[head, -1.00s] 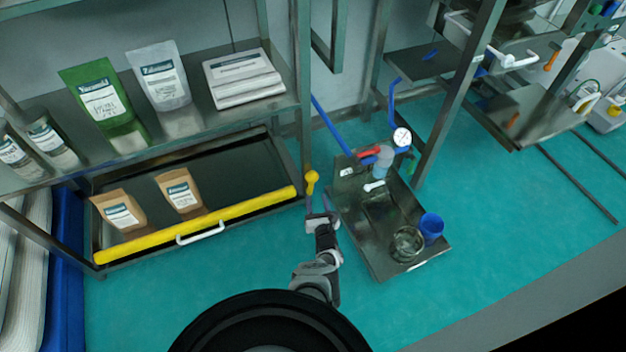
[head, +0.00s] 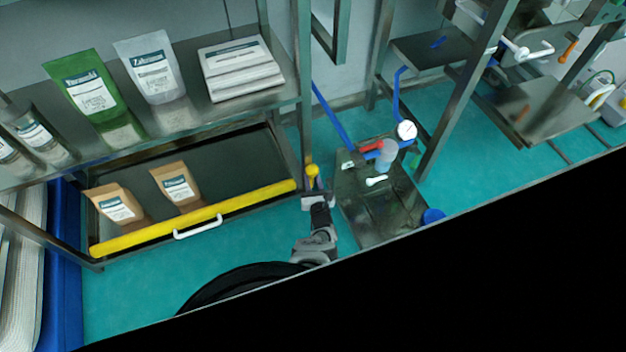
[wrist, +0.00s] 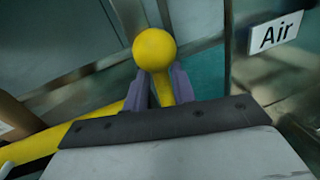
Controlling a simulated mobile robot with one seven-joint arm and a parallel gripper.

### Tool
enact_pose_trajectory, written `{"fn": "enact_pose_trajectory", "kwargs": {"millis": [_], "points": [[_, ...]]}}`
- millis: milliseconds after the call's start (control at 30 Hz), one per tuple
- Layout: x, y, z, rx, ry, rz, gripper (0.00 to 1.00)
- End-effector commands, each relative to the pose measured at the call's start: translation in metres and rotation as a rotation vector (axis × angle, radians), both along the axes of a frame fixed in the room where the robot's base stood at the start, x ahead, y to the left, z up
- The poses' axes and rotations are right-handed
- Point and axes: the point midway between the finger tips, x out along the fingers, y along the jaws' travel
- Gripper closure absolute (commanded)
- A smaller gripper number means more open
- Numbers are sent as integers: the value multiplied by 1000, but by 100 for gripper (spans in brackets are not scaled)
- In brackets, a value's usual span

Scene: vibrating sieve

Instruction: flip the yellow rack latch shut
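The yellow rack latch (head: 312,173) has a round knob and a short stem. It stands at the right end of the rack's yellow front bar, beside the metal post. In the wrist view the knob of the yellow latch (wrist: 154,50) sticks out beyond my gripper (wrist: 161,88). One finger is on each side of the stem, close against it, so the gripper looks shut on the latch. In the head view my gripper (head: 317,192) is just below the knob. The foot of the latch is hidden.
The rack's yellow bar (head: 200,220) has a white handle (head: 198,228); two brown pouches stand behind it. A metal tray (head: 378,213) with small items lies to the right. An "Air" label (wrist: 276,33) is right of the latch. Black covers the head view's lower right.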

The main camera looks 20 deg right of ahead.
Motion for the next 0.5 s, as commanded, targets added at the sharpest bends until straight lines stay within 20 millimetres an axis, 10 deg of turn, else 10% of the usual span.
{"fn": "enact_pose_trajectory", "kwargs": {"millis": [200, 500], "points": [[0, 0, 0, 0, 0, 0, 100], [0, 0, 0, -4, 0, 0, 100]]}}
